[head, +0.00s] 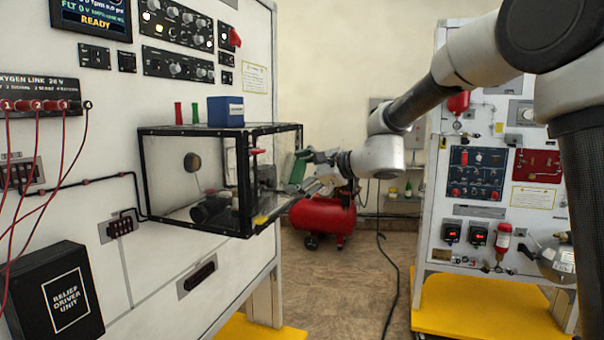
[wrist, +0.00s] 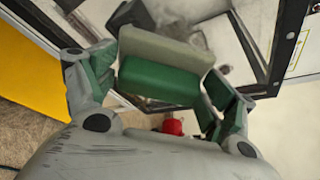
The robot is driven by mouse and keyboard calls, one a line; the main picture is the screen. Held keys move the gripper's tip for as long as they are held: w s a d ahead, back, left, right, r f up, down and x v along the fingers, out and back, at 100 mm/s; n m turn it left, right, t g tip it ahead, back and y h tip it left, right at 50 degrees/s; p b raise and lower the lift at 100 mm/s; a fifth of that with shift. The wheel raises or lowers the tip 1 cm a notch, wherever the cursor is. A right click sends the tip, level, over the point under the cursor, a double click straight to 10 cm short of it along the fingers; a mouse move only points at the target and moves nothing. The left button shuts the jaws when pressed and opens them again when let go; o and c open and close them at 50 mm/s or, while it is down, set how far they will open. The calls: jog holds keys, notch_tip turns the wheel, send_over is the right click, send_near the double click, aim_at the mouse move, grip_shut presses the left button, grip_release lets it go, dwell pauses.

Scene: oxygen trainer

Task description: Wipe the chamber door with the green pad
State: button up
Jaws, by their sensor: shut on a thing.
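The chamber (head: 192,128) is a black-framed clear box on the left panel. Its door (head: 262,180) appears to be the clear right-hand face, with a red piece near its top. My gripper (head: 303,173) is just right of that face, reaching in from the right. It is shut on the green pad (head: 298,168), a block with a paler grey-green layer on its far side. In the wrist view the pad (wrist: 160,80) sits between both fingers, in front of the dark frame and pane. I cannot tell whether the pad touches the door.
A blue box (head: 225,111), a red cylinder and a green cylinder stand on the chamber top. A red compressor (head: 323,218) is on the floor behind my gripper. A second panel on a yellow base (head: 480,308) stands at right. The floor between is mostly clear, with a black cable.

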aim_at(286, 179)
jog(key=shift+s+a, duration=0.3)
jog(key=shift+s, duration=0.5)
jog(key=shift+s+a, duration=0.25)
jog(key=shift+s, duration=0.6)
jog(key=shift+s+a, duration=0.3)
jog(key=shift+s, duration=0.5)
jog(key=shift+a+r, duration=0.1)
jog(key=shift+r, duration=0.85)
jog(key=shift+w+d, duration=2)
jog(key=shift+w, duration=3.2)
jog(key=shift+s+a, duration=0.3)
jog(key=shift+s, duration=0.4)
jog(key=shift+s+a, duration=0.25)
jog(key=shift+s, duration=0.4)
jog(key=shift+s+a, duration=0.3)
jog(key=shift+s, duration=0.4)
jog(key=shift+s+a, duration=0.35)
jog(key=shift+s, duration=0.7)
jog(key=shift+s+a, duration=0.35)
jog(key=shift+s, duration=0.7)
jog(key=shift+s+a, duration=0.35)
jog(key=shift+s, duration=0.7)
jog(key=s+d, duration=0.2)
jog(key=d, duration=0.3)
jog(key=shift+d, duration=0.35)
